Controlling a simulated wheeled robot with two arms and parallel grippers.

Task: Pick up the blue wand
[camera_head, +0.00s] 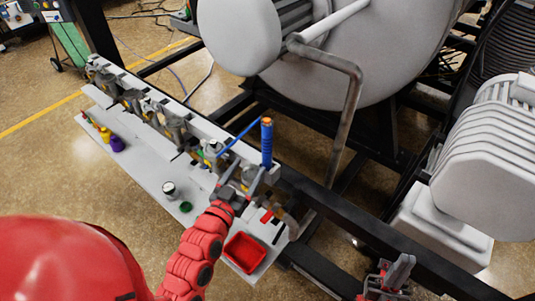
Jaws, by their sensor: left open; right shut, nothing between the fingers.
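The blue wand (267,145) is a thick blue cylinder with an orange top, standing upright near the right end of the pale bench rail. My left gripper (244,178) is open just below and left of it, with its fingers pointing up toward the rail. The wand's lower end is close to the right finger; I cannot tell whether they touch. My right gripper (402,268) is shut and empty at the bottom right, well away from the wand.
A thin blue rod (240,136) slants left of the wand. The bench holds a red tray (246,252), a purple jar (117,144), a white-topped jar (168,189) and several valves. A bent grey pipe (349,120) and a large vessel stand behind.

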